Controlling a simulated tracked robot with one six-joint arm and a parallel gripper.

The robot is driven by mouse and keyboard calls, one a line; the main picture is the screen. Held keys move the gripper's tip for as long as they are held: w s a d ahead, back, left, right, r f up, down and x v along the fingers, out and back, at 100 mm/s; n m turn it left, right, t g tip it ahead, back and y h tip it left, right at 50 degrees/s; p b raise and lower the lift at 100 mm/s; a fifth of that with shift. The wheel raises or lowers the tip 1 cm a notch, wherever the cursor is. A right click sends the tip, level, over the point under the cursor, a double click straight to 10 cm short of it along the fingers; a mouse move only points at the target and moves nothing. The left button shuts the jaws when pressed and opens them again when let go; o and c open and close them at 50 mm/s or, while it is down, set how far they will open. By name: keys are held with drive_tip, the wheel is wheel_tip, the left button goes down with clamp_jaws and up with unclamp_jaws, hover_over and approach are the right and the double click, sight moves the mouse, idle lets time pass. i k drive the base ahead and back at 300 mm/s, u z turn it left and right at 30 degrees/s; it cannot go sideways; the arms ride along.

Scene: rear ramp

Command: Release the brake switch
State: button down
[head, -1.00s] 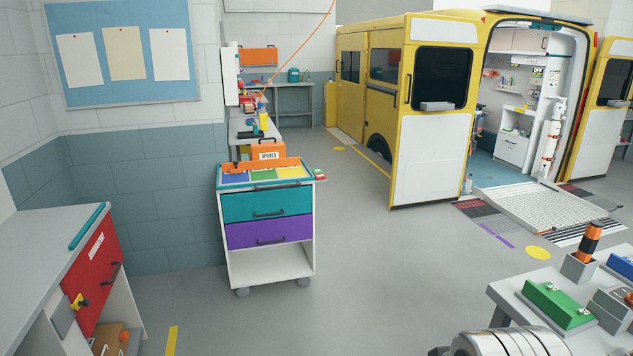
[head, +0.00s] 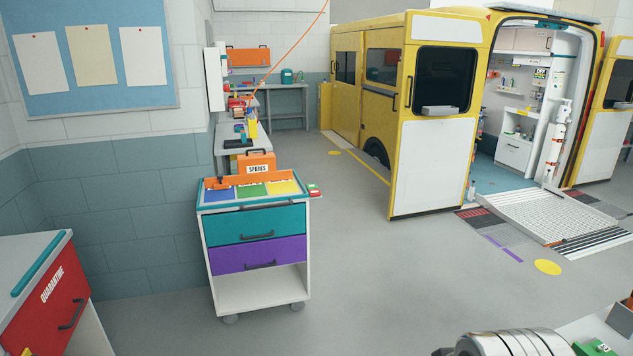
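I cannot make out a brake switch for certain in the head view. A small red and green piece (head: 314,190) sticks out at the right side of the drawer trolley (head: 257,290), near its top; I cannot tell whether it is a switch. The trolley has a teal drawer, a purple drawer and an open shelf on castors. The yellow van (head: 430,165) stands behind to the right with its rear doors open and its ramp (head: 543,214) down. A silver rounded part of my arm shows at the bottom edge. My gripper is not in view.
An orange SPARES box (head: 257,164) stands at the trolley's back. A red QUARANTINE cabinet (head: 62,305) is at lower left. A bench corner with a green block (head: 594,348) is at lower right. The grey floor (head: 400,270) between trolley and ramp is clear.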

sight(313, 189)
drive_tip(key=u, duration=0.15)
drive_tip(key=i, duration=2.15)
drive_tip(key=u, duration=0.65)
drive_tip(key=i, duration=1.5)
drive_tip(key=u, duration=0.35)
